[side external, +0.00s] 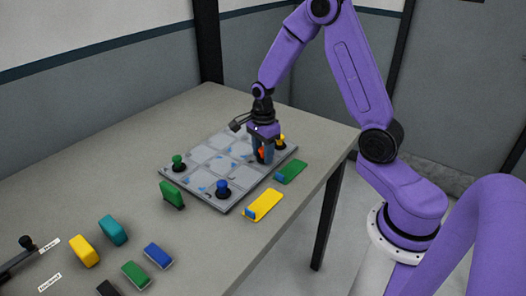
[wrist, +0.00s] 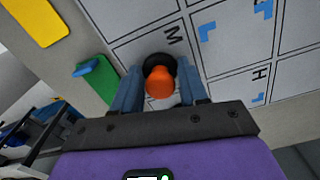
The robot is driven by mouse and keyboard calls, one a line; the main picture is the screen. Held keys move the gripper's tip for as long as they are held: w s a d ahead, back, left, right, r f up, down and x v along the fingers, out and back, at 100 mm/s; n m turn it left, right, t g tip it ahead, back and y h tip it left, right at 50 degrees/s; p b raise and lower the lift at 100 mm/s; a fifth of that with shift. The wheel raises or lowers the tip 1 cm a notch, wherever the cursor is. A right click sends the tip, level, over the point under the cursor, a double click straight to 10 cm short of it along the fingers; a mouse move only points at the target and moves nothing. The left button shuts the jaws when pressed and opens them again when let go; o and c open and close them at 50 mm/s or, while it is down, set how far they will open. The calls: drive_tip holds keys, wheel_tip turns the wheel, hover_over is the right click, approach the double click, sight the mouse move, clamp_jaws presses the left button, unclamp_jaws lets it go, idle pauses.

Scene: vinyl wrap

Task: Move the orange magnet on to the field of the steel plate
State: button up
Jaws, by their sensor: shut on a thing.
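The orange magnet (side external: 261,153) has an orange knob on a black round base. It is at the right part of the grey steel plate (side external: 218,145), which has outlined fields and blue marks. My gripper (side external: 262,157) points down and is shut on the magnet. In the wrist view the orange magnet (wrist: 159,84) sits between my two blue-grey fingers, beside a letter M printed on the steel plate (wrist: 232,68). I cannot tell whether its base touches the plate.
Green (side external: 178,162), blue (side external: 222,187) and yellow (side external: 281,141) knobbed magnets stand on the plate. A yellow piece (side external: 264,205) and a green piece (side external: 290,171) lie along its right edge. A green block (side external: 171,194) is in front; several coloured blocks lie nearer. The table's far left is clear.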

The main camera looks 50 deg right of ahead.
drive_tip(key=shift+f, duration=0.2)
drive_tip(key=o, duration=1.2)
drive_tip(key=shift+c, duration=0.2)
drive_tip(key=shift+r, duration=0.1)
wheel_tip(320, 180, up, 11)
drive_tip(key=s+a+r+n, duration=0.2)
drive_tip(key=s+a+n, duration=0.95)
drive_tip(key=n, duration=0.55)
drive_tip(key=s+a+n, duration=0.1)
drive_tip(key=s+n, duration=1.4)
drive_tip(key=n, duration=0.1)
drive_tip(key=shift+s+f, duration=0.15)
drive_tip(key=shift+f, duration=0.1)
